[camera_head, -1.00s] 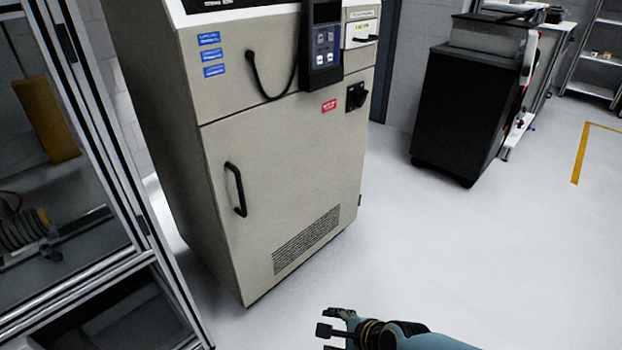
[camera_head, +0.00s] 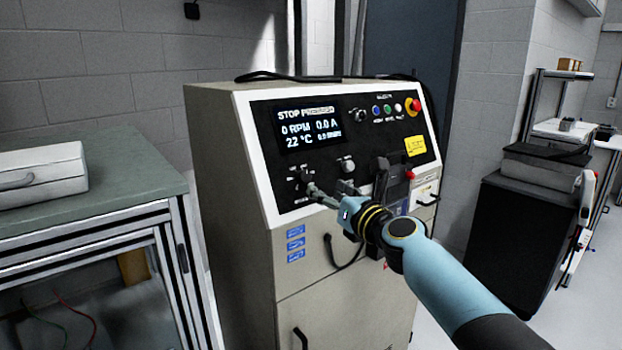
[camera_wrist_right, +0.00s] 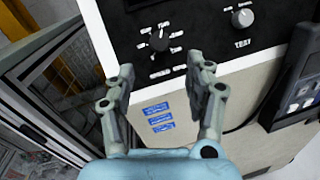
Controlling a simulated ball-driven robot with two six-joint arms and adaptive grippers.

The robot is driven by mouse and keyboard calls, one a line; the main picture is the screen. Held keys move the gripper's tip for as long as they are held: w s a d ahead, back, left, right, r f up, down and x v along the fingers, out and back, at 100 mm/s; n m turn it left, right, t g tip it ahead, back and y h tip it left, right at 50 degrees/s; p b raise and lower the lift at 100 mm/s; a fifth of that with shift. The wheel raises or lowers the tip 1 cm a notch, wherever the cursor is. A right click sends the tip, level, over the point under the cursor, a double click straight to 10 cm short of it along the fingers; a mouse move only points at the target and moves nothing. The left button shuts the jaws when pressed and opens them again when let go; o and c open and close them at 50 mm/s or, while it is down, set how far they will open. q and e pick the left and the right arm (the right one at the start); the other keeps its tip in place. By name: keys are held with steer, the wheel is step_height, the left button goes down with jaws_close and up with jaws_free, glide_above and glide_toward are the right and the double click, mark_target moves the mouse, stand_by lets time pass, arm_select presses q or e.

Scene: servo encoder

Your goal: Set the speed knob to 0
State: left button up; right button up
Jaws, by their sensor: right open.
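The grey cabinet's black control panel (camera_head: 265,155) carries a black selector knob (camera_head: 306,176) at its lower left and a pale round knob (camera_head: 347,163) to the right of it. In the right wrist view the black knob (camera_wrist_right: 158,41) has several small labels around it, and the pale knob (camera_wrist_right: 242,18) has "TEST" below it. The labels are too small to tell which is the speed knob. The display (camera_head: 308,124) reads 0 RPM. My right gripper (camera_head: 328,191) is open and empty in front of the panel's lower left, just below the black knob in its wrist view (camera_wrist_right: 160,66).
A handheld pendant (camera_head: 392,185) hangs on the cabinet front to the right of the gripper, with a cable below. A red emergency button (camera_head: 413,105) is at the panel's upper right. A workbench (camera_head: 100,208) stands to the left, a dark cart (camera_head: 515,235) to the right.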

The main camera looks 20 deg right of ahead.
mark_target(306, 177)
steer(key=w+b, duration=0.1)
steer(key=w, duration=0.1)
steer(key=w+a+b, duration=0.1)
steer(key=w, duration=0.2)
steer(key=w+b, duration=0.1)
steer(key=w, duration=0.1)
steer(key=shift+w+a+f, duration=0.2)
steer(key=shift+w, duration=0.1)
steer(key=shift+w+a+r, duration=0.1)
steer(key=shift+w, duration=0.3)
arm_select(q)
steer(key=f, duration=0.1)
steer(key=w+f, duration=0.1)
steer(key=f, duration=0.1)
steer(key=shift+w+a+f, duration=0.3)
steer(key=shift+s, duration=0.1)
arm_select(e)
steer(key=shift+c, duration=0.3)
